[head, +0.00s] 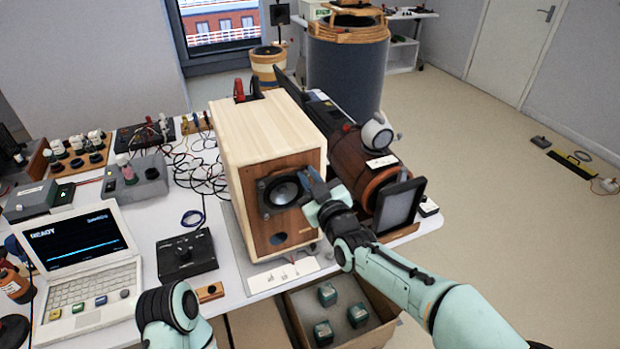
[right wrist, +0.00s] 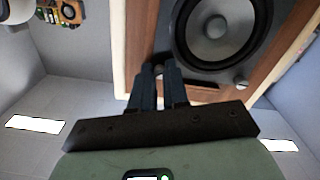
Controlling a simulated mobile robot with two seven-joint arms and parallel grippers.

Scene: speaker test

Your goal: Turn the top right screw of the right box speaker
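The box speaker (head: 262,135), pale wood with a brown front, stands upright on the white table. Its dark round driver (head: 283,190) faces me and also fills the top of the right wrist view (right wrist: 215,30), which is upside down. My right gripper (head: 311,180) is at the driver's upper right corner. In the right wrist view, its dark fingers (right wrist: 159,72) are close together with the top right screw (right wrist: 158,70) between their tips. The top left screw (right wrist: 241,84) shows uncovered. My left arm shows at the bottom, its gripper out of view.
A wooden barrel-shaped device (head: 352,160) and a dark-faced panel (head: 400,203) stand close right of my gripper. A laptop (head: 80,250) and black control box (head: 185,254) lie left. An open carton (head: 350,338) with green blocks is below the table edge.

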